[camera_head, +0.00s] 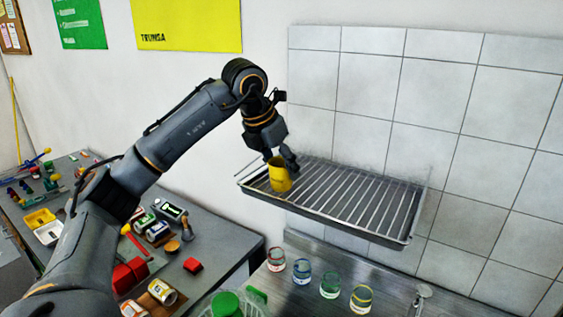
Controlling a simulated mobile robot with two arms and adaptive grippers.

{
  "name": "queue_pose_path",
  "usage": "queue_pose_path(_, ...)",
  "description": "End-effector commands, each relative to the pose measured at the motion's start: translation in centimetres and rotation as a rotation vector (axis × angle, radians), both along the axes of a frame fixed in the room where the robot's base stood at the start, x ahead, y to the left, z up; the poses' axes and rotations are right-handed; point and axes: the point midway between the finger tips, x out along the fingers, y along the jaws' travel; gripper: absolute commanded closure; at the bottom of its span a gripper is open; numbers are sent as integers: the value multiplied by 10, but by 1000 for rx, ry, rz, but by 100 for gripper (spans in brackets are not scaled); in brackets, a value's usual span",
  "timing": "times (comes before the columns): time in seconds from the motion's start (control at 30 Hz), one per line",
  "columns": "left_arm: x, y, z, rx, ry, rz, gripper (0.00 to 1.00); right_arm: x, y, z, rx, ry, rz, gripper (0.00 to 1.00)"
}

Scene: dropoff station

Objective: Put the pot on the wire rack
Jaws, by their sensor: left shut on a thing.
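The pot (279,175) is a small yellow cup-like vessel. My left gripper (284,160) comes in from the upper left and is shut on the pot near its rim. The pot is upright, in front of the left end of the wire rack (345,193). The rack is a metal grid in a shallow frame on the tiled wall. From this view I cannot tell whether the pot touches the bars or hangs just above them. The rest of the rack is empty. My right gripper is not in view.
Several glasses with coloured bands, one a yellow-banded glass (361,298), stand on the metal counter (400,290) below the rack. A grey table (225,255) at left holds cans, red blocks (130,272) and tools. The tiled wall closes off the back.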

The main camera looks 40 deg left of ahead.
Motion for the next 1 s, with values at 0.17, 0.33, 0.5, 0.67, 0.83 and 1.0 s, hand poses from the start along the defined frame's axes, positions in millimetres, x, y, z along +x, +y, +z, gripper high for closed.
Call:
queue_pose_path(0.17, 0, -1, -4, 0, 0, -1, 61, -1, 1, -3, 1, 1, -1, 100)
queue_pose_path(0.33, 0, -1, -3, 0, 0, -1, 22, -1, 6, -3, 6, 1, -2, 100)
queue_pose_path(0.5, 0, -1, -3, 0, 0, -1, 22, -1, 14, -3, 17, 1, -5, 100)
queue_pose_path(0.67, 0, -1, 0, -1, -1, -1, 22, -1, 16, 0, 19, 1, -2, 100)
queue_pose_path(0.83, -6, 0, 16, -2, -6, -2, 22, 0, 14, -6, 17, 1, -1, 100)
queue_pose_path(1.0, -22, 2, 50, -3, -8, -1, 22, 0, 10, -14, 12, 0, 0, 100)
